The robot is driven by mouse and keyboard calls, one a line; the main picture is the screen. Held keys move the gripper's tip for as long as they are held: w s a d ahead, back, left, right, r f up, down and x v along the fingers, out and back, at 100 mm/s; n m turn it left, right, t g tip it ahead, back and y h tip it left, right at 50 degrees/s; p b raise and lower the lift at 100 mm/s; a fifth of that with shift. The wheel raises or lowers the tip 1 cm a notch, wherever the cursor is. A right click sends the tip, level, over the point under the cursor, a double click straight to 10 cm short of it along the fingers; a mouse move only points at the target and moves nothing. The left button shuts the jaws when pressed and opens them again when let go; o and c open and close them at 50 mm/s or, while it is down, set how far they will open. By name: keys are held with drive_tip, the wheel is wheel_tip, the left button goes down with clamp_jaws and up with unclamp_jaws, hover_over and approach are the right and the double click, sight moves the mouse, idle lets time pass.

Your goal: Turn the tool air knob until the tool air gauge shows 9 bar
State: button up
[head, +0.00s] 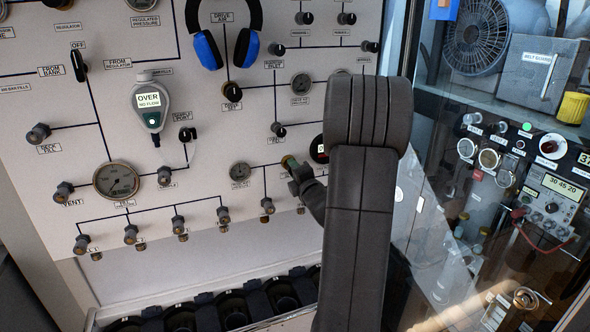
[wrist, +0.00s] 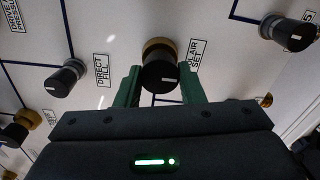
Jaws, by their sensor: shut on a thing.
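The tool air knob (wrist: 162,76) is a black knob with a brass collar and a white mark, in the middle of the wrist view. The label beside it is partly covered and reads "...L AIR SET". My gripper (wrist: 160,82) has its green fingers on both sides of the knob, shut on it. In the head view my gripper (head: 291,164) is at the panel, and my arm hides the area right of it. I cannot tell which gauge is the tool air gauge, and no reading is legible.
A small round gauge (head: 240,172) and a larger one (head: 117,180) are left of my gripper. Black knobs (wrist: 66,77) and (wrist: 285,31) flank the held knob at some distance. A blue headset (head: 207,50) hangs above. A glass-fronted cabinet (head: 470,130) stands at right.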

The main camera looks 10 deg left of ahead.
drive_tip(key=shift+m, duration=0.4)
drive_tip(key=o, duration=1)
drive_tip(key=b+v, duration=0.3)
drive_tip(key=v, duration=1.1)
drive_tip(key=shift+c, duration=0.3)
idle(1.3)
